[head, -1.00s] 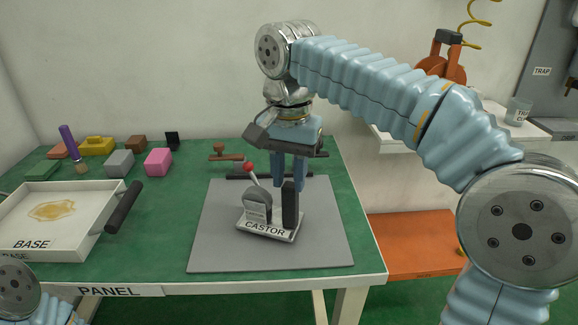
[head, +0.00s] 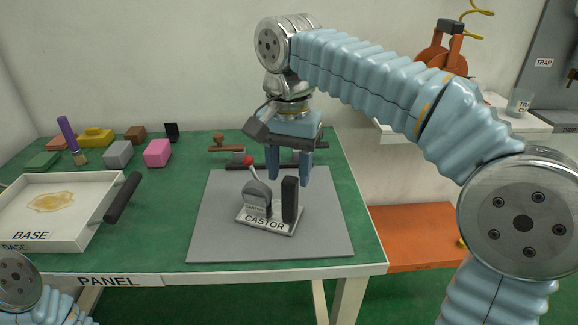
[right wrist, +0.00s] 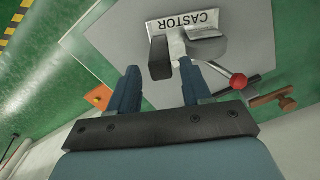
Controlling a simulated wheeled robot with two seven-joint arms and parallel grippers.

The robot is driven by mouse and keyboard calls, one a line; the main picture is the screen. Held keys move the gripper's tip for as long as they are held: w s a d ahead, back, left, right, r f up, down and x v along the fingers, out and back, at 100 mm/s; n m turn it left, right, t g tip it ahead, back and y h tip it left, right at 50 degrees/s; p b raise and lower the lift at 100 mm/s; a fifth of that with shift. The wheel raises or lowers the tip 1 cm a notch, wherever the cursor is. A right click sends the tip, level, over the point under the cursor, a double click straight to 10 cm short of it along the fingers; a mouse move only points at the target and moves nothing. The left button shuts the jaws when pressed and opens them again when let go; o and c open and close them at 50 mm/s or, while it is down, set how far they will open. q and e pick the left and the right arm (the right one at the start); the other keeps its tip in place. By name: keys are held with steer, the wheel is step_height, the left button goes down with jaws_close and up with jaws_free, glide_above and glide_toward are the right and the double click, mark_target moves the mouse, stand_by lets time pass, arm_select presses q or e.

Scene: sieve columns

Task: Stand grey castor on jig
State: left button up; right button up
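The jig, a pale plate marked CASTOR (head: 265,224), lies on a grey mat (head: 325,228); it also shows in the right wrist view (right wrist: 185,22). A grey rounded piece (head: 257,193) with a small label stands on its left part, beside a red-knobbed lever (head: 248,160). A dark upright block (head: 290,200) stands on its right part. I cannot tell which of these parts belong to the castor. My right gripper (head: 290,182) is open and empty, just above and behind the dark block. In the right wrist view the block (right wrist: 160,58) lies beyond the parted fingertips. My left gripper is out of view.
A white tray marked BASE (head: 85,234) with a dark handle (head: 123,197) stands at the left. Several coloured blocks, a pink one (head: 157,153) among them, and a purple-handled brush (head: 68,135) stand behind it. A brown-handled tool (head: 224,146) lies behind the mat.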

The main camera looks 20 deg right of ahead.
steer(key=shift+o, duration=0.6)
steer(key=shift+r, duration=0.35)
step_height(320, 180, up, 7)
steer(key=shift+f+p, duration=0.15)
steer(key=shift+p, duration=0.2)
